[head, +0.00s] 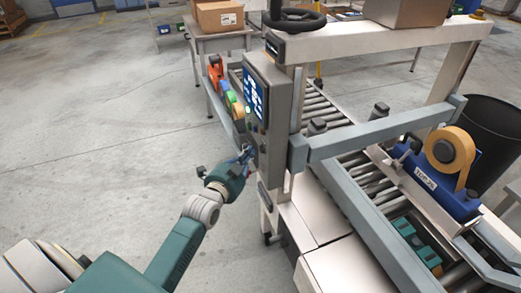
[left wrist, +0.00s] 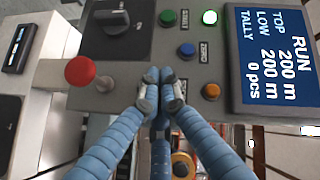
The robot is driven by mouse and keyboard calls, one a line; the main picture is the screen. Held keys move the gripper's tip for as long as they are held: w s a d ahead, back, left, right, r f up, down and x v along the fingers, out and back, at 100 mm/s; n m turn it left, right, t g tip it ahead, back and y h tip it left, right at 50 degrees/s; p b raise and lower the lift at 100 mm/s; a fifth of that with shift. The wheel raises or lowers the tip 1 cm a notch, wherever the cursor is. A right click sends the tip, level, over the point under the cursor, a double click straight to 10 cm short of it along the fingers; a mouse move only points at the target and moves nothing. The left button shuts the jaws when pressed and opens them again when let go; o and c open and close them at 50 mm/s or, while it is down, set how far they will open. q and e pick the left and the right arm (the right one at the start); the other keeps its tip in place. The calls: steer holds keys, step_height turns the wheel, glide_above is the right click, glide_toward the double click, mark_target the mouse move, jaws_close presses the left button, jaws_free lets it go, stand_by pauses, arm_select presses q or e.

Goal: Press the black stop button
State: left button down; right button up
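The grey control box (head: 277,115) stands on the frame of the roller line, with its lit screen facing left. My left gripper (head: 247,153) is at the lower part of its button face. In the left wrist view my left gripper (left wrist: 160,82) has its fingertips together, empty, in front of the panel (left wrist: 140,50). The fingertips cover a spot beside a small label (left wrist: 183,89); I see no plainly black push button, and one there would be hidden. Contact cannot be told. A dark button (left wrist: 167,17) sits to one side. My right gripper is out of view.
Around the fingertips are a blue button (left wrist: 187,50), an orange button (left wrist: 211,91), a green-lit lamp (left wrist: 210,17), a red mushroom button (left wrist: 80,71) and a black rotary knob (left wrist: 113,20). A tape dispenser (head: 452,150) stands right. Floor at left is clear.

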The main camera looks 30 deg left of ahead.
arm_select(q)
steer(key=shift+w+d, duration=0.1)
steer(key=shift+w+d, duration=0.2)
steer(key=shift+w, duration=0.05)
stand_by(0.3)
steer(key=shift+w+d, duration=0.25)
steer(key=shift+w, duration=0.05)
stand_by(0.7)
steer(key=shift+s+p, duration=0.1)
steer(key=shift+p, duration=0.2)
steer(key=shift+s+a, duration=0.5)
steer(key=shift+s, duration=0.05)
steer(key=shift+a+p, duration=0.1)
steer(key=shift+p, duration=0.2)
